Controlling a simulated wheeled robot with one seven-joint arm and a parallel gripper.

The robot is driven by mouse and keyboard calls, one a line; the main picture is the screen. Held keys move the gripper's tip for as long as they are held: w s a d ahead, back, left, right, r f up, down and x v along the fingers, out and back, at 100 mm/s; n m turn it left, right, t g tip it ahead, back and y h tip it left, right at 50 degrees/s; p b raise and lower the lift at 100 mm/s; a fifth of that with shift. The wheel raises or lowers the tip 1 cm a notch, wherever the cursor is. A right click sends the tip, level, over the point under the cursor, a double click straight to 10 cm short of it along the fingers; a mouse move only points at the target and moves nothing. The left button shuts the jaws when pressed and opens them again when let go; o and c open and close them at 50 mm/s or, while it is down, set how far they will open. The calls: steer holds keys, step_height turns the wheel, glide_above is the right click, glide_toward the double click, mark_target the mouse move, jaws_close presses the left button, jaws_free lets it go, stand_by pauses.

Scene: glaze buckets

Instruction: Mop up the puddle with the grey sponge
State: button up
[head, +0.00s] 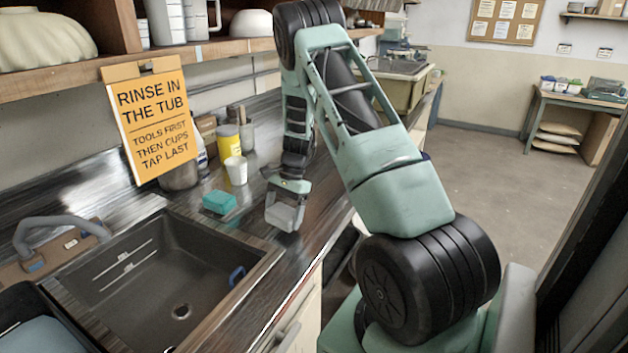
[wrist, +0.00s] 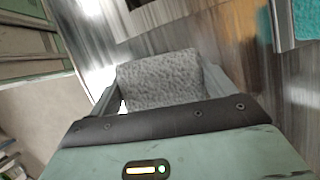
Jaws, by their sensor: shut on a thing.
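The grey sponge (head: 284,217) is held between the fingers of my gripper (head: 285,206), low over the metal counter to the right of the sink. In the wrist view the rough-faced grey sponge (wrist: 158,84) fills the space between the two fingers of my gripper (wrist: 160,78). I cannot tell whether its underside touches the counter. The puddle does not stand out clearly; bright glare lies on the counter around the sponge, and I cannot tell water from reflection.
A turquoise sponge (head: 219,202) lies left of my gripper, with a white cup (head: 236,170) and yellow container (head: 229,141) behind. The dark sink (head: 150,290) is at front left. An orange sign (head: 150,120) hangs from the shelf (head: 130,62). The counter's front edge is close by.

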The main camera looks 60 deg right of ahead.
steer(key=shift+a+r+p, duration=0.1)
steer(key=shift+r+p, duration=1.9)
steer(key=shift+r, duration=0.85)
steer(key=shift+s, duration=0.15)
